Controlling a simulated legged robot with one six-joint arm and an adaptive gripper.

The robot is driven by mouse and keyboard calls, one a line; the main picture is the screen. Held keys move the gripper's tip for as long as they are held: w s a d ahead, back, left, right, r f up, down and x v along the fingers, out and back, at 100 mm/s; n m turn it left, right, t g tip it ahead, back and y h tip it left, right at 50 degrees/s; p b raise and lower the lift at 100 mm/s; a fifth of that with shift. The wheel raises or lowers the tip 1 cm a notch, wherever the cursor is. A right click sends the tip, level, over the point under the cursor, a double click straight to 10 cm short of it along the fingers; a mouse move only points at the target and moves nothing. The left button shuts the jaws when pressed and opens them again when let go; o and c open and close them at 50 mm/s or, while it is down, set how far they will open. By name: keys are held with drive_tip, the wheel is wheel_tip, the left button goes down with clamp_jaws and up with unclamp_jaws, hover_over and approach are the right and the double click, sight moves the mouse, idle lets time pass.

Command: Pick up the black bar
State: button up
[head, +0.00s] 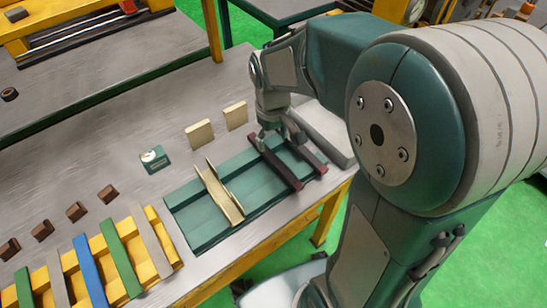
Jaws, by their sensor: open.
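A black bar (277,166) lies lengthwise on the green fixture (207,231), towards its right side. A similar dark, slightly reddish bar (314,163) lies beside it on the right. My gripper (279,137) is open and points down over the far ends of these two bars. Its fingers appear close to the bars, but whether they touch cannot be told from this view. My own arm covers the right part of the view.
A tan channel piece (218,194) lies on the fixture left of the black bar. Two cream blocks (200,135) stand behind. A small green box (155,159) with a dial is further left. A yellow rack (158,235) of coloured strips and several brown blocks (108,194) occupy the left.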

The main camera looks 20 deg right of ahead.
sight(272, 157)
wheel_tip(272, 157, down, 3)
drive_tip(key=shift+r, duration=0.1)
wheel_tip(272, 157, down, 4)
drive_tip(key=shift+w+d+r, duration=0.15)
drive_tip(key=shift+f, duration=0.55)
clamp_jaws()
